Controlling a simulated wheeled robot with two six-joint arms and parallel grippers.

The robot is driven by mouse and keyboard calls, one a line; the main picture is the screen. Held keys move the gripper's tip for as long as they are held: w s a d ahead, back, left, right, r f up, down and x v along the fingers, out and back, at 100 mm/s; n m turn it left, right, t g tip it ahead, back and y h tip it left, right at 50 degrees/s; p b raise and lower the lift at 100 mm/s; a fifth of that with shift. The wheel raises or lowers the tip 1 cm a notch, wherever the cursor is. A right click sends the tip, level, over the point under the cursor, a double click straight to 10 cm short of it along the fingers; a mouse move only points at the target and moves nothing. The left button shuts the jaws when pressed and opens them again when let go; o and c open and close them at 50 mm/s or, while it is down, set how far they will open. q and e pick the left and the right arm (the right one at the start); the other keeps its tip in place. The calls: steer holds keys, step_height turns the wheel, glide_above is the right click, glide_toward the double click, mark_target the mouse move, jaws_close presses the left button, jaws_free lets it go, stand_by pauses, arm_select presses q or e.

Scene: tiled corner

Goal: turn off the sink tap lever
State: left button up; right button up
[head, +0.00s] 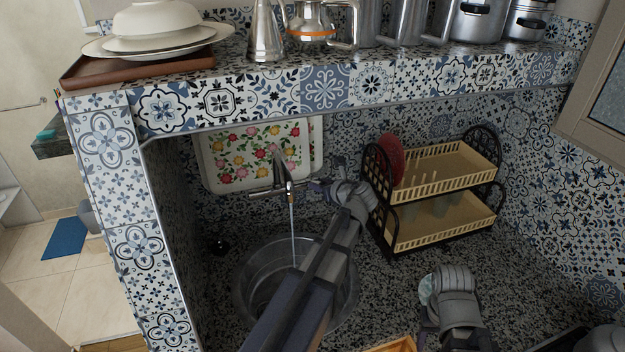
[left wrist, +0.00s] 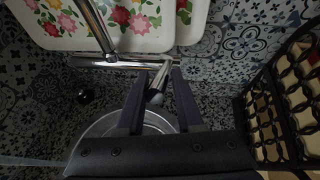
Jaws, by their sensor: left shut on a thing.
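The chrome sink tap (head: 284,178) is mounted on the wall, and a stream of water (head: 292,235) runs from its spout into the round steel sink (head: 256,274). My left gripper (head: 318,186) is at the right end of the tap. In the left wrist view, the tap lever (left wrist: 157,86) lies between the two dark fingers of my left gripper (left wrist: 159,92), and they are shut on it. My left forearm hides part of the sink. My right arm's wrist shows at the lower right, but its fingers cannot be made out.
A two-tier dish rack (head: 440,204) with a red plate (head: 390,160) stands just right of my left gripper. A floral tray (head: 252,157) leans behind the tap. The tiled shelf (head: 325,88) overhangs the sink. Bare speckled counter (head: 385,300) lies between my arms.

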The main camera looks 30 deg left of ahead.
arm_select(q)
steer(key=shift+s+f, duration=0.1)
steer(key=shift+f, duration=0.05)
steer(key=shift+o, duration=0.2)
steer(key=shift+s+d+f+b, duration=0.25)
steer(key=shift+f+b, duration=0.4)
steer(key=shift+b, duration=0.05)
steer(key=shift+s+d+f+b, duration=0.2)
steer(key=shift+s+f+b, duration=0.05)
steer(key=shift+f+b, duration=0.4)
steer(key=o, duration=0.8)
steer(key=shift+r, duration=0.1)
steer(key=p+v, duration=0.3)
steer(key=v, duration=0.5)
steer(key=shift+p, duration=0.3)
